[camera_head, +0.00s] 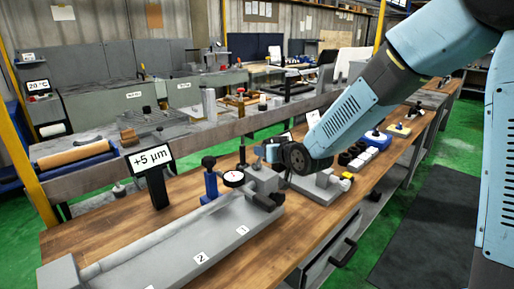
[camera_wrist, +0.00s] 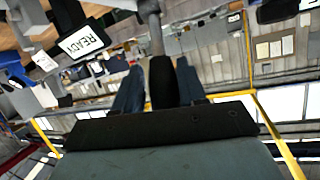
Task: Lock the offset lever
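In the wrist view a thick black handle (camera_wrist: 163,82) on a grey rod (camera_wrist: 152,30) stands between the two blue fingers of my gripper (camera_wrist: 160,85). It looks like the grip of the offset lever. It fills the gap, with a finger close against each side, so my gripper appears shut on it. In the head view my arm reaches from the upper right to the bench. Its dark wrist end (camera_head: 296,157) is over the fixture with the grey block (camera_head: 320,188).
The long grey grinder bed (camera_head: 190,240), marked 1 and 2, has a dial gauge (camera_head: 233,178) and blue clamp (camera_head: 211,184) beside it. A "+5 µm" display (camera_head: 149,159) stands behind. Small blocks (camera_head: 358,154) stand to the right.

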